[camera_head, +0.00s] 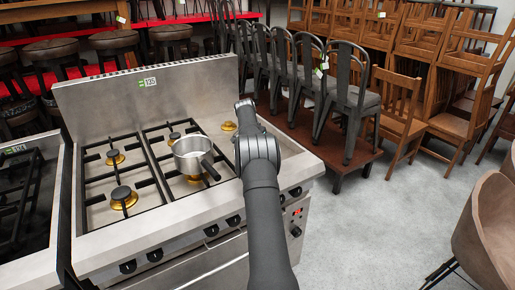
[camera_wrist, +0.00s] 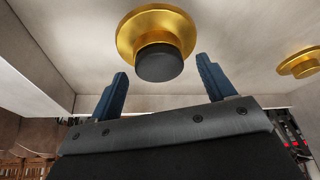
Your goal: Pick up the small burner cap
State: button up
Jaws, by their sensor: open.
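In the wrist view a small round black burner cap (camera_wrist: 158,65) sits on a gold burner ring (camera_wrist: 128,35) on a bare steel surface. My gripper (camera_wrist: 162,68) is open, with one blue finger on each side of the cap's picture position. The fingertips appear apart from the cap, and nothing is between them. In the head view my dark arm reaches over the right part of the stove (camera_head: 160,222) and hides the gripper's fingers. I cannot make out this cap there.
A second gold ring (camera_wrist: 300,64) shows at the right in the wrist view. A saucepan (camera_head: 190,150) stands on the stove's grate, its dark handle near my arm. Other capped burners, such as one at front left (camera_head: 122,196), sit among black grates. Chairs (camera_head: 345,100) stand behind.

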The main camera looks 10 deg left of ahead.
jog(key=c, duration=1.2)
jog(key=shift+o, duration=0.2)
